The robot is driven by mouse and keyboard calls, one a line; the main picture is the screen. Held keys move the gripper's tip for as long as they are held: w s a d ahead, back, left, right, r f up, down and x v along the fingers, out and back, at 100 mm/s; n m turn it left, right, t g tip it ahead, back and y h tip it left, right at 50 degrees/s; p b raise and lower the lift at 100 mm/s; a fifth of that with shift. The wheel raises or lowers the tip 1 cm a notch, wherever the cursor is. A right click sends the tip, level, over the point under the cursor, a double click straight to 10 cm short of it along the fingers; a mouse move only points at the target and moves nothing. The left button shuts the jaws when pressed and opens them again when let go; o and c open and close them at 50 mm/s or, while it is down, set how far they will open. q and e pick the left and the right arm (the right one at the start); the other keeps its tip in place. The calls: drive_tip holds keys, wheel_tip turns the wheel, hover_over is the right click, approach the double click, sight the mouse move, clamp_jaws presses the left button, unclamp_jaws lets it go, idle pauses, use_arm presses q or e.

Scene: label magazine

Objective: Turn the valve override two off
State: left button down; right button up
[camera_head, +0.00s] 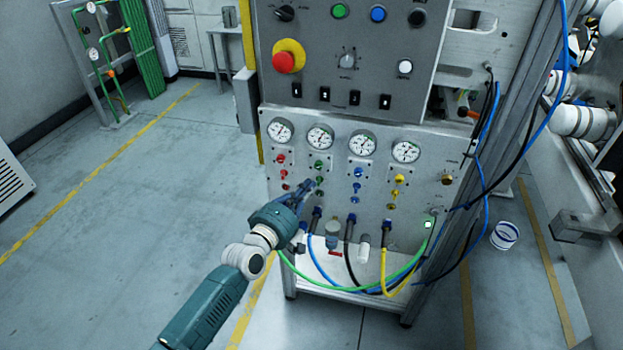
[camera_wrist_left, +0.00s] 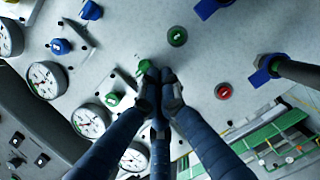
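The metal panel (camera_head: 345,205) carries a column of green parts below the second gauge. In the head view, an upper green knob (camera_head: 319,163) is clear, and a middle green knob (camera_head: 320,181) is beside my left gripper (camera_head: 310,186). In the left wrist view, the fingers of my left gripper (camera_wrist_left: 159,73) are drawn together at the middle green knob (camera_wrist_left: 144,67), partly covering it. I cannot tell whether they grip it. The upper green knob (camera_wrist_left: 112,99) and the lower green button (camera_wrist_left: 177,36) show free on either side. My right gripper is out of view.
Red (camera_head: 281,160), blue (camera_head: 357,172) and yellow (camera_head: 398,180) valve parts are in the neighbouring columns. Hoses, including a green hose (camera_head: 345,289), hang below them. A red emergency button (camera_head: 284,62) is above the gauges. The floor (camera_head: 130,210) to the left is open.

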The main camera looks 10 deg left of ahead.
use_arm(q)
drive_tip(key=shift+f, duration=0.3)
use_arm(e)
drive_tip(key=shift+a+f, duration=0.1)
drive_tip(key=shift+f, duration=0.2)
